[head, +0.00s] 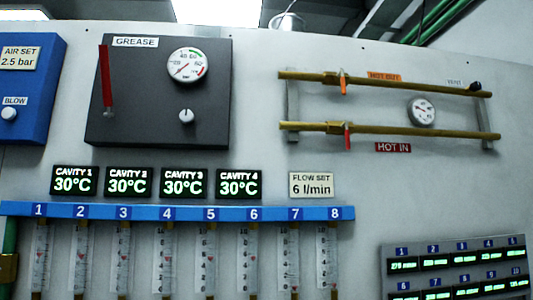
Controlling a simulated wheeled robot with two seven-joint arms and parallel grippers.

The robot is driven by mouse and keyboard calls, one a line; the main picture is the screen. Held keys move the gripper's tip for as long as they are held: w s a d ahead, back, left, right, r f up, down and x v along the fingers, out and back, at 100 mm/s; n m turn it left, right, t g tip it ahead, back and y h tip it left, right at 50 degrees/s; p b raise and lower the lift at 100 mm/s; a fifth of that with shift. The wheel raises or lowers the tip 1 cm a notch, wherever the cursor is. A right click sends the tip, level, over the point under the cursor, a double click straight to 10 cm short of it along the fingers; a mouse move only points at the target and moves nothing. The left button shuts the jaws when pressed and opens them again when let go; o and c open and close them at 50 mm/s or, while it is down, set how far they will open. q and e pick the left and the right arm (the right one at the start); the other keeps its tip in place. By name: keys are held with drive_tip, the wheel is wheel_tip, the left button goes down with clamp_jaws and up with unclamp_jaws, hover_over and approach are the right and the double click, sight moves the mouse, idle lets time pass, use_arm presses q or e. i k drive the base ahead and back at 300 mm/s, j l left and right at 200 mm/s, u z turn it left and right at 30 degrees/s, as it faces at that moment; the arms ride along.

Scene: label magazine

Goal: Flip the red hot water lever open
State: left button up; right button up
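The red hot water lever (348,137) sits on the lower brass pipe (400,132), near its left part. It points roughly straight down, across the pipe. A red "HOT IN" label (393,147) is just right of it below the pipe. An orange lever (343,82) sits on the upper brass pipe (385,83), beside an orange "HOT OUT" label (384,76). Neither of my grippers shows in the head view.
A round gauge (422,111) and a black knob (475,87) are near the pipes. A dark grease panel (160,95) is at left. A blue flowmeter manifold (180,212) and a display panel (458,265) are lower. The wall around the pipes is clear.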

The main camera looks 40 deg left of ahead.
sight(348, 132)
drive_tip(key=i+j+u, duration=0.55)
drive_tip(key=u, duration=0.15)
